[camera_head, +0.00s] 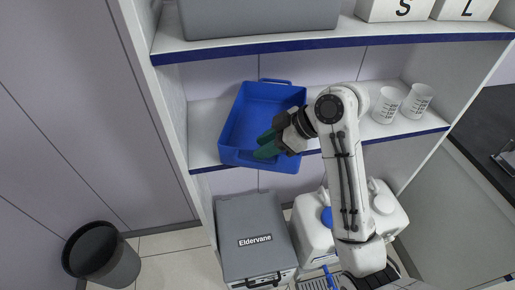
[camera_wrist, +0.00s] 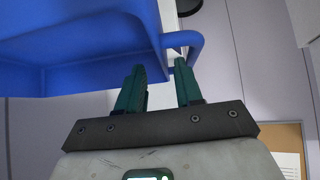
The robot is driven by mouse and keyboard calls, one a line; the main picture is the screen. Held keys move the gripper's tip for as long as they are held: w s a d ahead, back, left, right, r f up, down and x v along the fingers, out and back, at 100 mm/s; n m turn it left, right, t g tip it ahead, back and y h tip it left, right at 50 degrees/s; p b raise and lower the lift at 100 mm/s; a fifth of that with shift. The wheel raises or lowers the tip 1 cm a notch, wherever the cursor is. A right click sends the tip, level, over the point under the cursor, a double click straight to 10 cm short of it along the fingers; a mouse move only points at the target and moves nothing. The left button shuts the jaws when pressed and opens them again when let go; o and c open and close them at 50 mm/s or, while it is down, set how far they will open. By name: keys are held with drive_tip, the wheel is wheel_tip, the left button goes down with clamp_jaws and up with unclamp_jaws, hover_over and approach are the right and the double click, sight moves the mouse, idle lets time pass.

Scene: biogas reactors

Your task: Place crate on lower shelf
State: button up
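The blue crate (camera_head: 232,125) is on the lower blue-edged shelf (camera_head: 205,135), toward its left end. Its front end covers part of the shelf's front edge and seems to overhang it slightly. The crate looks empty where visible. My gripper (camera_head: 264,146) is at the crate's front, near its front handle. In the wrist view, the crate (camera_wrist: 85,45) fills the upper left, and its handle (camera_wrist: 190,45) lies just beyond the fingertips. My gripper's green fingers (camera_wrist: 158,68) are apart with nothing visibly held. Whether a finger touches the handle is unclear.
Two beakers (camera_head: 417,101) stand on the same shelf at right. The upper shelf (camera_head: 280,42) holds a grey box (camera_head: 255,15) and white S and L boxes (camera_head: 400,8). Below are a grey Eldervane case (camera_head: 250,225) and a white canister (camera_head: 312,240). A dark bin (camera_head: 100,255) stands left.

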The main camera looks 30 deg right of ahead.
drive_tip(key=p+v, duration=0.2)
drive_tip(key=v, duration=0.7)
drive_tip(key=shift+p, duration=0.4)
drive_tip(key=shift+f, duration=0.1)
